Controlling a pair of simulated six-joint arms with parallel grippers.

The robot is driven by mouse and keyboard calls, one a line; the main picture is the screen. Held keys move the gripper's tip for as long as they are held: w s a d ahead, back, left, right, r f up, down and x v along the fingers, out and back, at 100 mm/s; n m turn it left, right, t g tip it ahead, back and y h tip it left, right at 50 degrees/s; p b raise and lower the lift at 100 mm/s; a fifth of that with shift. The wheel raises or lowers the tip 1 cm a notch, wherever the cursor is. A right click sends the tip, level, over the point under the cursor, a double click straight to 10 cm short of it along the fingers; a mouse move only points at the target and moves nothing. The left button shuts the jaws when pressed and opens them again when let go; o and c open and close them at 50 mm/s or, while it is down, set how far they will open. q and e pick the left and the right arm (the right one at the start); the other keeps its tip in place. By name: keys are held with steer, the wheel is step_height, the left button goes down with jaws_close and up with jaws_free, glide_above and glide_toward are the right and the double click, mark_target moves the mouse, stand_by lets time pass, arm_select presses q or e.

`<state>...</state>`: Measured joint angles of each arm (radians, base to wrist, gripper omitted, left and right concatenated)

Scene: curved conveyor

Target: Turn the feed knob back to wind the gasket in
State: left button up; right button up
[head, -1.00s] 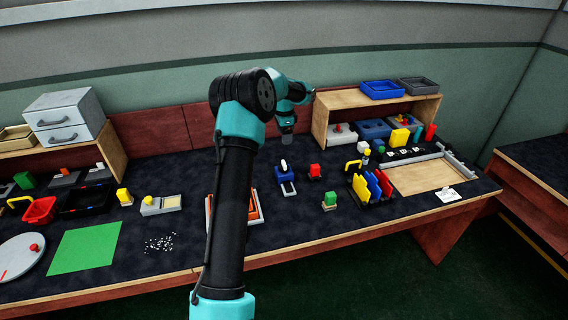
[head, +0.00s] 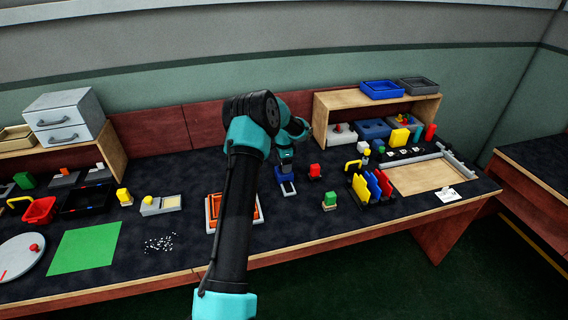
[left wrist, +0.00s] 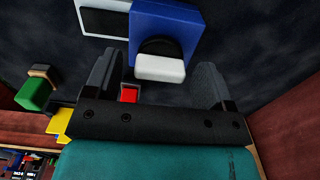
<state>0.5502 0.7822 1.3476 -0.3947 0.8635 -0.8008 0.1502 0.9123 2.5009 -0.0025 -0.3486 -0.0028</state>
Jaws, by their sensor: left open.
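The feed unit is a blue block (head: 285,178) on the middle of the dark bench, with a pale plate (head: 289,189) with a dark slot in front of it. In the left wrist view the blue block (left wrist: 165,18) carries a black disc with a white bar-shaped knob (left wrist: 160,68). My left gripper (head: 286,163) is just above the block, pointing down. In the left wrist view its open fingers (left wrist: 157,75) stand either side of the white knob, with a gap on both sides. I cannot make out the gasket. My right gripper is not in view.
An orange-and-grey tray (head: 214,210) is partly hidden behind my left arm. A wooden shelf (head: 326,120) stands behind on the right.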

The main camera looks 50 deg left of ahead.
arm_select(q)
steer(key=c, duration=0.9)
steer(key=shift+c, duration=0.2)
steer(key=shift+n, duration=0.3)
steer(key=n, duration=0.8)
steer(key=shift+n, duration=0.3)
steer(key=n, duration=0.4)
steer(key=shift+n, duration=2.4)
